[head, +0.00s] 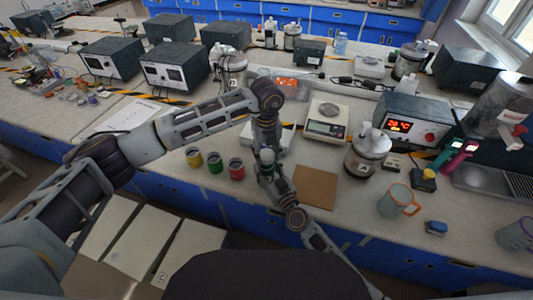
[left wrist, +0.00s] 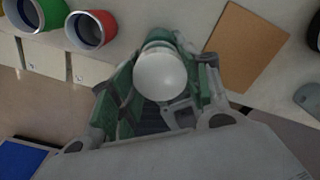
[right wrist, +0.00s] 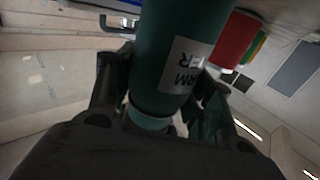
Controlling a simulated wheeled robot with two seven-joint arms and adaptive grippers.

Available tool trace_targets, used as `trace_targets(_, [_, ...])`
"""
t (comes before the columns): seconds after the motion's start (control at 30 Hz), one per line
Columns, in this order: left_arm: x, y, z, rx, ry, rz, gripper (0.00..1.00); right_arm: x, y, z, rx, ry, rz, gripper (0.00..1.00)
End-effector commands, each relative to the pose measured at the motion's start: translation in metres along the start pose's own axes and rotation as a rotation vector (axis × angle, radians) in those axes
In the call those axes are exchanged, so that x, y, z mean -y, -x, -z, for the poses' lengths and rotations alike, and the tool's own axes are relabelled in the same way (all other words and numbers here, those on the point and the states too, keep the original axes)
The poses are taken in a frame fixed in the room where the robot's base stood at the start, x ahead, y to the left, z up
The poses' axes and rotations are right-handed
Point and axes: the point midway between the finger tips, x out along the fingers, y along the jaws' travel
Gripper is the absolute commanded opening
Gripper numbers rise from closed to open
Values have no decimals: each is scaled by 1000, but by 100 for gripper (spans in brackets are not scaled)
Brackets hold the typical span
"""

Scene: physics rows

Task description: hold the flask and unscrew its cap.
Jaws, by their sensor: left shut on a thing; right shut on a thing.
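The green flask (head: 267,174) stands upright at the front edge of the bench, with a pale cap (head: 266,156) on top. In the left wrist view the rounded white cap (left wrist: 162,74) sits between the fingers of my left gripper (head: 266,149), which comes down from above and is shut on it. In the right wrist view the dark green flask body (right wrist: 172,50) fills the middle, with a partly hidden white label. My right gripper (right wrist: 160,90) is shut around the body from the front. The arms hide parts of the flask in the head view.
Yellow (head: 194,158), green (head: 215,164) and red (head: 236,169) cups stand left of the flask. A brown mat (head: 315,187) lies to the right. Bare bench lies behind the cups.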

Motion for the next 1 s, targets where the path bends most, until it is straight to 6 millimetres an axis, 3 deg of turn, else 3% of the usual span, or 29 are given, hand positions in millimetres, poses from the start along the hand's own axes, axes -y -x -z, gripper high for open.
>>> trace_targets(0.4, [0,34,0,1,1,0,19,0,1,-2,4,0,1,0])
trace_targets(0.7, [0,37,0,0,1,0,19,0,1,-2,4,0,1,0])
trace_targets(0.73, [0,37,0,0,1,0,19,0,1,-2,4,0,1,53])
trace_targets(0.9, [0,36,0,0,0,0,19,0,1,-2,4,0,1,75])
trace_targets(1.0, [0,36,0,0,0,0,19,0,0,-2,3,0,1,77])
